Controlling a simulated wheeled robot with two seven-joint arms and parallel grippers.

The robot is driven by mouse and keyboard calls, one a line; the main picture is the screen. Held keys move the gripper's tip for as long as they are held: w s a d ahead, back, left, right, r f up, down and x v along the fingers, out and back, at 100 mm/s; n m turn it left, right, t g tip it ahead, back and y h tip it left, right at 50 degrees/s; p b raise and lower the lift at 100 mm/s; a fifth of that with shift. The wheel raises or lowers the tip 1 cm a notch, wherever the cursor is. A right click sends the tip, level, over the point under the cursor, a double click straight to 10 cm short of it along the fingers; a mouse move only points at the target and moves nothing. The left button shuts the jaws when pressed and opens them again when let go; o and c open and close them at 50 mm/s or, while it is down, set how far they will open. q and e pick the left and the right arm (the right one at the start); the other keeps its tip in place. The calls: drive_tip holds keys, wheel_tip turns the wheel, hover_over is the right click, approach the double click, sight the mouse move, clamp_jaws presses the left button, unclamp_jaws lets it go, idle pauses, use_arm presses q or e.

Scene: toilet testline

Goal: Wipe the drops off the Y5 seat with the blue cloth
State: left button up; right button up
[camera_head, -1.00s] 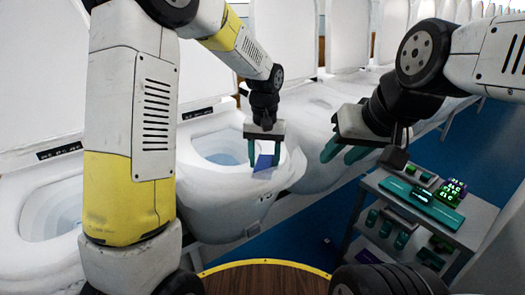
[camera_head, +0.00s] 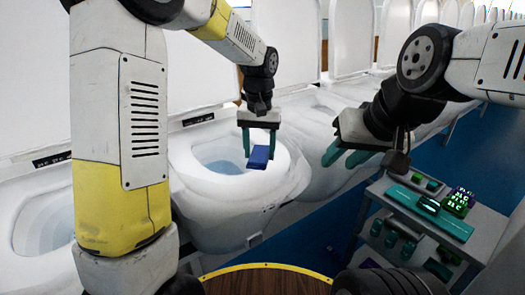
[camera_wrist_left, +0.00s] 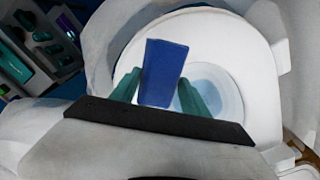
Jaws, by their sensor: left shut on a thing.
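The blue cloth (camera_head: 258,157) is a small, flat, block-like piece between the teal fingers of my left gripper (camera_head: 259,152), which is shut on it. It also shows in the left wrist view (camera_wrist_left: 163,72), between the two fingers. The cloth is over the front right part of an open white toilet seat (camera_head: 283,172); I cannot tell whether it touches the seat. The same seat (camera_wrist_left: 232,62) fills much of the left wrist view. I cannot make out a Y5 label or any drops. My right gripper (camera_head: 346,157) is empty, its teal fingers apart, right of this toilet.
More white toilets stand in a row, one at the left (camera_head: 45,225) and others further back, with raised lids behind. A grey shelf cart (camera_head: 478,243) with teal and green items stands at the right.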

use_arm(q)
drive_tip(key=shift+r, duration=1.75)
